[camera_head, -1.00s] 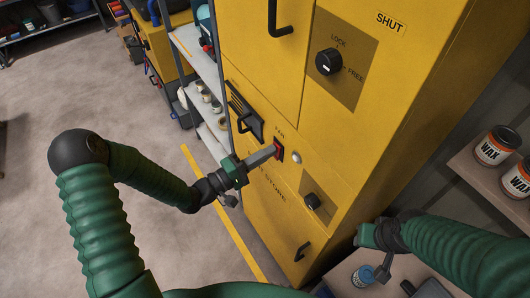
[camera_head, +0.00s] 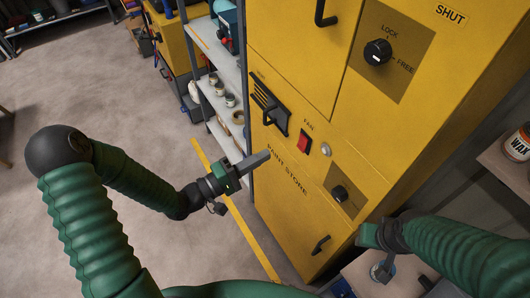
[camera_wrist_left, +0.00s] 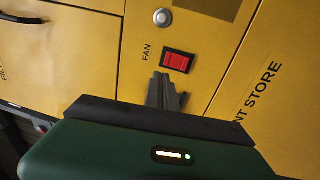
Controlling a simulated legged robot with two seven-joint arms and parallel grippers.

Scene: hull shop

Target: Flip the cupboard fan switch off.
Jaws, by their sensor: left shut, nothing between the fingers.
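The red fan switch (camera_head: 303,142), in a dark frame under the FAN label, is on the yellow cupboard (camera_head: 285,215). It also shows whole in the left wrist view (camera_wrist_left: 177,61). I cannot tell which side of its rocker is pressed in. A pale round lamp (camera_head: 325,156) sits beside it and looks unlit. My left gripper (camera_head: 264,157) is shut and empty, left of the switch and apart from it in the head view. Its fingertips (camera_wrist_left: 165,82) show just below the switch in the wrist view. My right gripper (camera_head: 373,252) is at the lower right, away from the switch; its jaws are unclear.
A vent (camera_head: 268,106) is left of the switch. Dark knobs (camera_head: 377,52) and (camera_head: 340,194) and a handle (camera_head: 320,244) stick out of the cupboard. Open shelves (camera_head: 217,105) with cans stand to the left. A wax can (camera_head: 518,143) is at right. The floor at left is clear.

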